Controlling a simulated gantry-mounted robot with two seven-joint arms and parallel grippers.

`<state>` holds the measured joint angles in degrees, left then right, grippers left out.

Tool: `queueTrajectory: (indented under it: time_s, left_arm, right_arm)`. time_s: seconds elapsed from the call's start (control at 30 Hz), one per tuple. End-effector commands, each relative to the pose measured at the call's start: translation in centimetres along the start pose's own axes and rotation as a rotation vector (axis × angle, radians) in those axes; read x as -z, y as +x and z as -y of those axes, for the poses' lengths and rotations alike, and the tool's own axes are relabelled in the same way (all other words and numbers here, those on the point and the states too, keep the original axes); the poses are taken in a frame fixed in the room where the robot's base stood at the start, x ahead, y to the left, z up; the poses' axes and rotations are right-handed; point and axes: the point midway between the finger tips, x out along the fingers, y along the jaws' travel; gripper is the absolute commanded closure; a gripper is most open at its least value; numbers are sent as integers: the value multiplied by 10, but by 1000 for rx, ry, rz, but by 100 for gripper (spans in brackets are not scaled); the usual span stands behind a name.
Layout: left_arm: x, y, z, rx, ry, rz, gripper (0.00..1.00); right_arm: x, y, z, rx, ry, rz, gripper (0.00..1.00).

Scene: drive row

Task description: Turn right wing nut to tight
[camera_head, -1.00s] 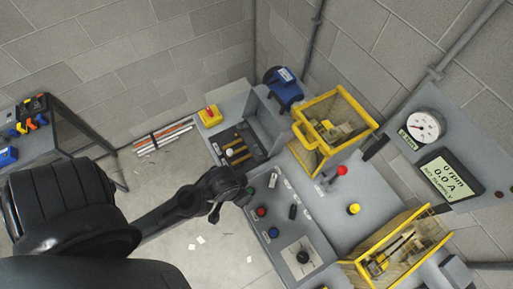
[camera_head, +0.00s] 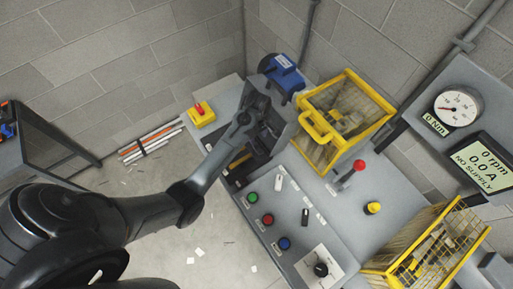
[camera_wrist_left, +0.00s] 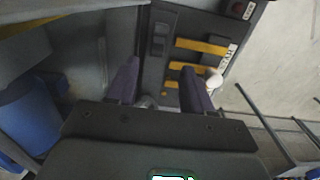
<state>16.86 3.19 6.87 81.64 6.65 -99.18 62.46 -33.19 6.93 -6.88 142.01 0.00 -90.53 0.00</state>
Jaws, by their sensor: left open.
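My left gripper (camera_head: 264,112) is over the open terminal box (camera_head: 226,172) at the back left of the bench, and its arm hides most of the box. In the left wrist view the gripper (camera_wrist_left: 158,84) is open, with its two dark fingers apart. Yellow bars (camera_wrist_left: 201,46) lie beyond the fingers. A white rounded knob (camera_wrist_left: 214,80) sits beside the right finger. A small grey rounded part (camera_wrist_left: 147,101) shows low between the fingers, partly hidden; I cannot tell whether it is a wing nut. No wing nut is clearly seen. The right gripper is not in view.
A blue motor (camera_head: 284,74) and a yellow mesh guard (camera_head: 345,117) stand close to the gripper. A red-knobbed lever (camera_head: 359,166) and a row of push buttons (camera_head: 267,220) are on the bench. A yellow box with a red button (camera_head: 202,113) is at the left.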

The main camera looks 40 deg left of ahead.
Motion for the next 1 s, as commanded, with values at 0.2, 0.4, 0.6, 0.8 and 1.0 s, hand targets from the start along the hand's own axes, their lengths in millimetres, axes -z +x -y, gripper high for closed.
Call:
queueTrajectory:
  time_s: [0.2,0.4,0.6,0.8,1.0]
  left_arm:
    - [0,21,-2,-4,1,-1,49]
    - [0,55,-2,-4,1,-1,49]
    - [1,84,-2,-3,1,-1,49]
    - [1,99,-3,-6,1,-2,49]
    - [1,102,-3,-6,1,-2,49]
  right_arm:
    - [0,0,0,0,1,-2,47]
    - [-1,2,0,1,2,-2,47]
    - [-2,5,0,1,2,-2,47]
    - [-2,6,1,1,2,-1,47]
    - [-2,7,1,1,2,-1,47]
